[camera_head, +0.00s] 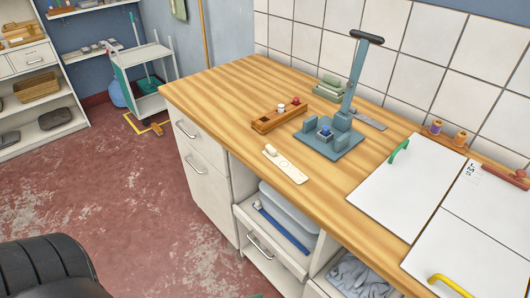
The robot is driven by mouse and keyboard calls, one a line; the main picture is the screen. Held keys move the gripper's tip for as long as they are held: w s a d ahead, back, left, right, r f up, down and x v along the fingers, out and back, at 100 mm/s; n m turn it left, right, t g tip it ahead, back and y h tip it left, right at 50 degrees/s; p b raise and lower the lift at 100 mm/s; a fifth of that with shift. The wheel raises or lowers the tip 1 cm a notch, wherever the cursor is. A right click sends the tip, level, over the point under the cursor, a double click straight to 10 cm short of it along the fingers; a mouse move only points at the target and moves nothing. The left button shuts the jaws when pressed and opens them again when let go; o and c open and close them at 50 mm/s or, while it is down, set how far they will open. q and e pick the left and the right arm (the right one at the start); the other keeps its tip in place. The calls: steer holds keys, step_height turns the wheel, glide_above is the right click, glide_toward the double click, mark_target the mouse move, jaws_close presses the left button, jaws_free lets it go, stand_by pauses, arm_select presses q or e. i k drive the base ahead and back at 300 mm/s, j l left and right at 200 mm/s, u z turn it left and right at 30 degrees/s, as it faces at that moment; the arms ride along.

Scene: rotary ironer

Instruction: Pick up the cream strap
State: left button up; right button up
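A cream strap (287,166) lies flat on the wooden worktop (225,88), near its front edge. It is a short pale strip with rounded ends, and a small whitish knob or block sits at its left end. Small dark marks show along it. It lies in front of a grey-blue press stand (338,142) and is apart from it. Nothing covers the strap. Neither of my grippers shows in this view.
A wooden block with knobs (279,116) stands behind the strap. White panels with a green handle (399,150) and a yellow handle (450,286) lie to the right. Below the worktop, an open drawer (262,238) holds a blue strip. Bare worktop lies at left.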

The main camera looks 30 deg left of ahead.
mark_target(296, 174)
steer(key=u, duration=0.9)
